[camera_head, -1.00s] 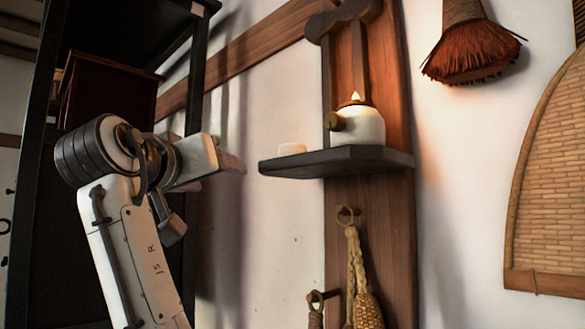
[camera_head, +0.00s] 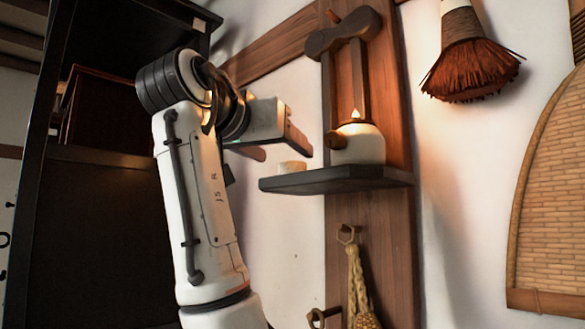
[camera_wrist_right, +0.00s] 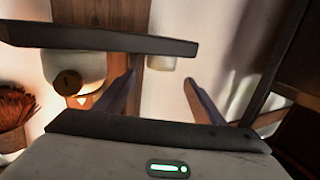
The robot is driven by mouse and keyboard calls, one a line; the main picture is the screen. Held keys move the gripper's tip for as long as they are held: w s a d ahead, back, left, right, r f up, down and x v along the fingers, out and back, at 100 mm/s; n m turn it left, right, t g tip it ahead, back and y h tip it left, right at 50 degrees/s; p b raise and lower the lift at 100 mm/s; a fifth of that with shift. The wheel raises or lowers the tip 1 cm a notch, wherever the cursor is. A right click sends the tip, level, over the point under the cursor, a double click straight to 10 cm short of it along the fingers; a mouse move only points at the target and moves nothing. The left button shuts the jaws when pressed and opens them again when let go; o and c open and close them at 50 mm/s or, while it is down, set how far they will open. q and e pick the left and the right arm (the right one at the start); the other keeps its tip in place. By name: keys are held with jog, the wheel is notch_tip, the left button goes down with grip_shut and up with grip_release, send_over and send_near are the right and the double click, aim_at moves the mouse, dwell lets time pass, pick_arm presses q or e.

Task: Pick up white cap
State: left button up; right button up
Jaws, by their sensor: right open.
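The small white cap (camera_head: 292,167) sits at the left end of a dark wall shelf (camera_head: 340,181) in the head view. In the right wrist view the picture is upside down, and the cap (camera_wrist_right: 161,63) shows between and beyond the fingertips. My right gripper (camera_head: 286,152) is open and empty, just left of and slightly above the cap, with its fingers pointing towards the shelf. Its two fingers also show in the wrist view (camera_wrist_right: 160,82). No contact with the cap is visible. My left gripper is not in view.
A round white lamp (camera_head: 358,148) with a small flame and a brown knob stands on the shelf right of the cap, close by. A wooden board (camera_head: 395,90) backs the shelf. Ropes (camera_head: 356,275) hang below. A dark cabinet (camera_head: 95,220) stands left; a brush (camera_head: 470,68) hangs right.

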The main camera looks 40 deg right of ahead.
aim_at(289, 162)
jog(key=x, duration=0.2)
jog(key=f+p+x, duration=0.1)
jog(key=x, duration=0.1)
jog(key=shift+d, duration=0.2)
jog(key=shift+a, duration=0.15)
jog(key=c, duration=1.1)
jog(key=shift+c, duration=0.2)
jog(key=shift+r, duration=0.15)
